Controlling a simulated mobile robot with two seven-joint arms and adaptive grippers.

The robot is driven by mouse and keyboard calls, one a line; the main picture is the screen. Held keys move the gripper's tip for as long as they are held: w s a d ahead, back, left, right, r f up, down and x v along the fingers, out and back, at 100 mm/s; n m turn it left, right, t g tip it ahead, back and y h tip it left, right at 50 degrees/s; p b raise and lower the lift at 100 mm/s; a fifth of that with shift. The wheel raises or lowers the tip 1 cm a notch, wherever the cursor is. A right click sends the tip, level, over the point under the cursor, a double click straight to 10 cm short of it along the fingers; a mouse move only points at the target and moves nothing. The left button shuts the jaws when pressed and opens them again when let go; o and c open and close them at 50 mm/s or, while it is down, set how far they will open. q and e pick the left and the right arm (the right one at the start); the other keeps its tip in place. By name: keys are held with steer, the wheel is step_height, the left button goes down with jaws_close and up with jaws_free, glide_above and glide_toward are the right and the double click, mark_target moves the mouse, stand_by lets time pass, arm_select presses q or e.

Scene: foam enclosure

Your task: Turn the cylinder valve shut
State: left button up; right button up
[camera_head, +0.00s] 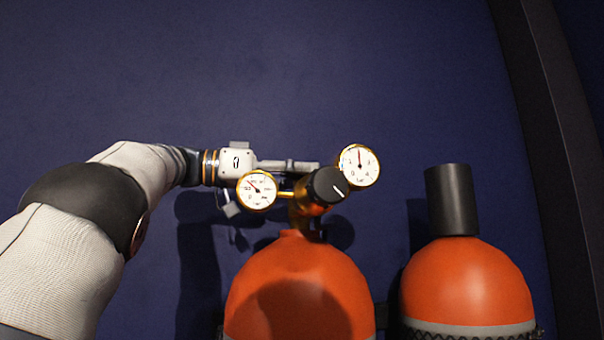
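An orange cylinder (298,285) stands at the lower centre with a brass regulator on top. A black round knob (325,187) with a white line faces me on the regulator. A left gauge (257,190) and a right gauge (359,166), both white-faced with brass rims, flank the knob. My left gripper (302,168) reaches in from the left, behind the left gauge. A grey finger extends to just behind and above the knob. My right gripper is out of view.
A second orange cylinder (467,285) with a black cap (451,200) stands to the right. A dark blue wall (350,70) is behind, and a dark vertical frame (560,150) runs along the right. The space above the gauges is clear.

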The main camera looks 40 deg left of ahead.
arm_select(q)
steer(key=shift+m+g+h, duration=0.7)
steer(key=shift+g+h, duration=0.1)
steer(key=o, duration=1.2)
steer(key=shift+c, duration=0.2)
steer(key=shift+a, duration=0.1)
steer(key=v, duration=0.7)
steer(key=shift+s, duration=0.2)
